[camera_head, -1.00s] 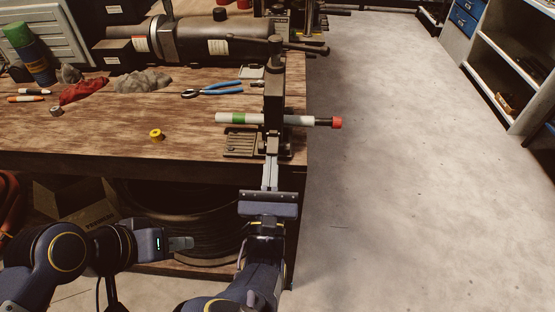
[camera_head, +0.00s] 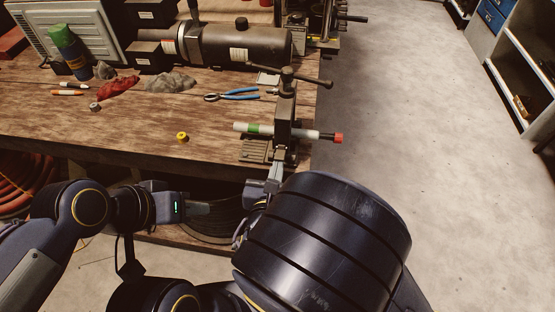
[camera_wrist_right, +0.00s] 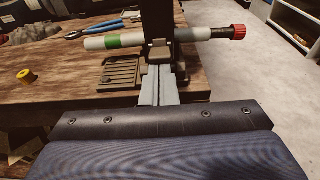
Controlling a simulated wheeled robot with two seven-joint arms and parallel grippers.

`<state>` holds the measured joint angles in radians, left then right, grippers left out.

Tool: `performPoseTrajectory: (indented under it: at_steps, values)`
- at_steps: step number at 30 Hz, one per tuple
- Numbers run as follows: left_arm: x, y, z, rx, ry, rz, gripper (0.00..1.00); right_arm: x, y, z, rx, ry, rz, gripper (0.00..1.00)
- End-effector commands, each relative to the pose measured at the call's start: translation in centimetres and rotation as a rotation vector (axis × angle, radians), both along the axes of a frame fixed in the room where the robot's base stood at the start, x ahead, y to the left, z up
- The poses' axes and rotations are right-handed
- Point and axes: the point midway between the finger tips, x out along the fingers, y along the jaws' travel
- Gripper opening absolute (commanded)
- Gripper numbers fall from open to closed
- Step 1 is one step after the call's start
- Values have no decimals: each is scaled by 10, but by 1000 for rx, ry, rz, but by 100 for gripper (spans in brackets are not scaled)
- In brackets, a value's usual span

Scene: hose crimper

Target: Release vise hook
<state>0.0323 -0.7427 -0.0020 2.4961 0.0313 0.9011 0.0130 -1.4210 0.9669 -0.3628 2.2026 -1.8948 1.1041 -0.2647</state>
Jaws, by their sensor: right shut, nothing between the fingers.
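The dark vise (camera_head: 287,110) stands upright at the right edge of the workbench (camera_head: 130,140); it also shows in the right wrist view (camera_wrist_right: 156,15). A white hose with a green band (camera_head: 241,127) and a red end passes through it, also in the wrist view (camera_wrist_right: 95,44). My right gripper (camera_wrist_right: 160,72) is shut and empty, its grey fingertips at the vise's lower front; contact is unclear. I cannot make out the hook clearly. In the head view my right arm partly hides this gripper (camera_head: 274,174). My left gripper (camera_head: 212,209) is below the bench front, seen side-on, away from the vise.
Blue-handled pliers (camera_head: 238,96), a yellow ring (camera_head: 182,137), a red cloth (camera_head: 118,87) and a grey cloth (camera_head: 170,82) lie on the bench. A large cylindrical machine (camera_head: 245,45) stands behind. Open floor (camera_head: 410,110) lies to the right, with shelves (camera_head: 520,75) beyond.

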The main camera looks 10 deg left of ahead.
Motion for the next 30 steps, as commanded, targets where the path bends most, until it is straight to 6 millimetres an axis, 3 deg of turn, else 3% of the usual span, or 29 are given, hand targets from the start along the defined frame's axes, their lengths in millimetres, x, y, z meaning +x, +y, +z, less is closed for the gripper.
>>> performPoseTrajectory:
  at_steps: [7, 30]
  values:
    - [0, 0, 12, 0, 1, 0, 36, 0, 0, 9, 0, 76, -1, 0]
    - [0, 0, 14, 0, 0, 0, 36, 1, 0, 14, 1, 69, -1, 0]
